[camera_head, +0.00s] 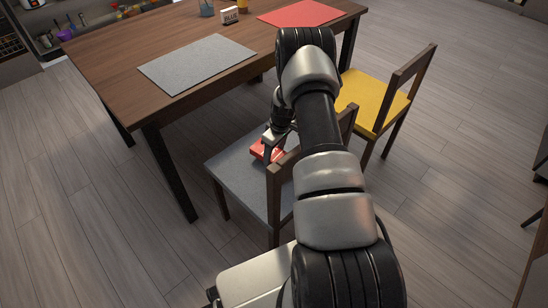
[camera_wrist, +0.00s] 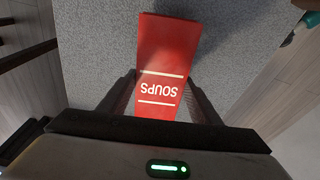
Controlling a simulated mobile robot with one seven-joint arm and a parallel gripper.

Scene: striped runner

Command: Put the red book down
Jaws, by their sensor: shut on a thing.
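The red book (camera_head: 268,151) is at the grey-seated chair (camera_head: 236,168) in the head view, over the seat near the backrest. In the wrist view the red book (camera_wrist: 168,50) shows its white lettering "SOUPS", upside down, against the grey seat (camera_wrist: 100,45). My gripper (camera_wrist: 162,98) is shut on the book, one finger on each side of its lettered end. In the head view my gripper (camera_head: 270,138) is partly hidden by the arm. I cannot tell whether the book touches the seat.
The wooden table (camera_head: 110,62) stands behind, with a grey mat (camera_head: 197,63), a red mat (camera_head: 300,13) and a small sign reading "BLUE" (camera_head: 230,15). A yellow-seated chair (camera_head: 368,103) stands to the right. The grey seat around the book looks clear.

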